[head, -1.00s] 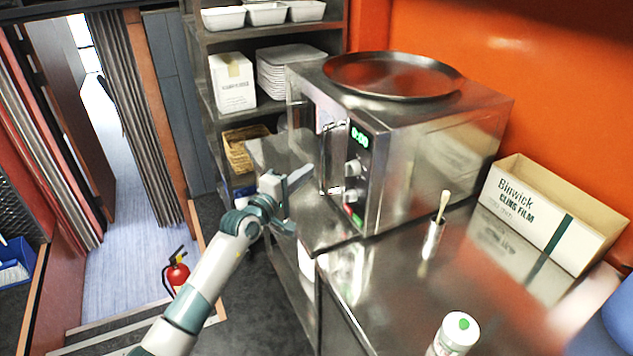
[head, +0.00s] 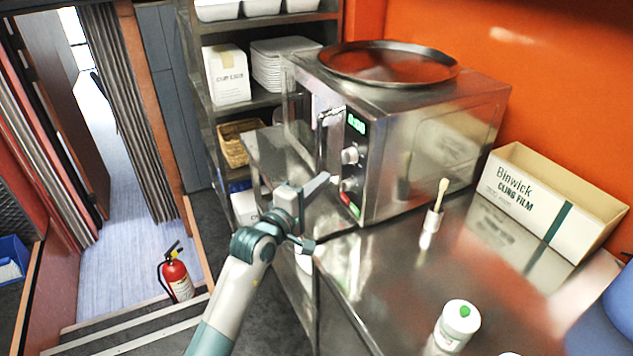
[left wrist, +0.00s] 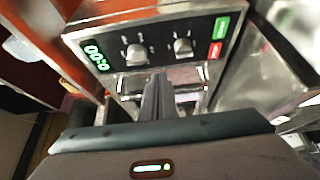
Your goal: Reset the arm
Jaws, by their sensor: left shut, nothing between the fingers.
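My left gripper (head: 322,183) is shut and empty, in front of the microwave's control side, with its arm coming up from the bottom. The steel microwave (head: 440,145) stands on the counter with a green display lit. In the left wrist view the closed fingers (left wrist: 157,97) point at the microwave's control panel (left wrist: 150,47), which has two knobs and green and red buttons. I cannot tell whether the fingertips touch the panel. My right gripper is not in view.
A round tray (head: 388,64) lies on the microwave. Shelves (head: 262,100) stand behind. A fire extinguisher (head: 176,274) stands by the steps at left.

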